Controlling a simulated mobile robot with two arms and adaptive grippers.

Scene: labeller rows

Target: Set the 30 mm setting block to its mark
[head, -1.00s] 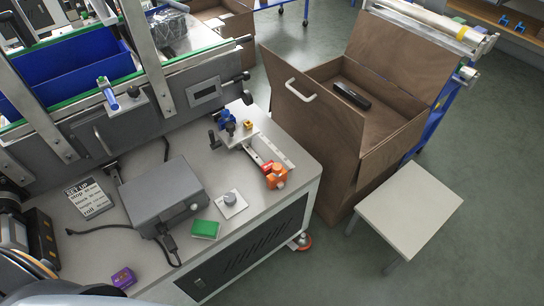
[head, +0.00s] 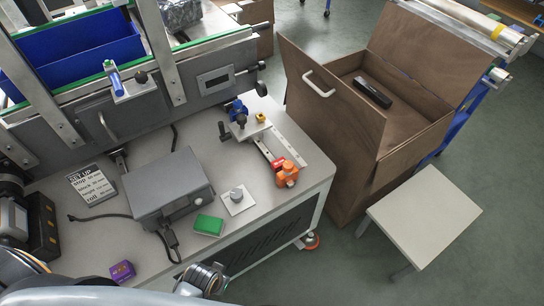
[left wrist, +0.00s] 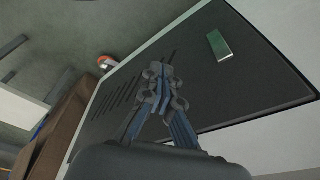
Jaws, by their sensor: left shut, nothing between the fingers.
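A green block (head: 208,225) lies near the front edge, and a purple block (head: 122,270) lies at the front left. I cannot read which is the 30 mm block. A set-up card (head: 91,185) lists stop, block, height and roll values. The mark cannot be made out. In the left wrist view my left gripper (left wrist: 161,72) is shut and empty, in front of the bench's dark side panel (left wrist: 215,85). My right gripper is out of view.
A grey control box (head: 167,185) with cables and a white knob plate (head: 237,200) take up the bench middle. A brown open crate (head: 345,195) and a pale stool (head: 425,212) stand at the right.

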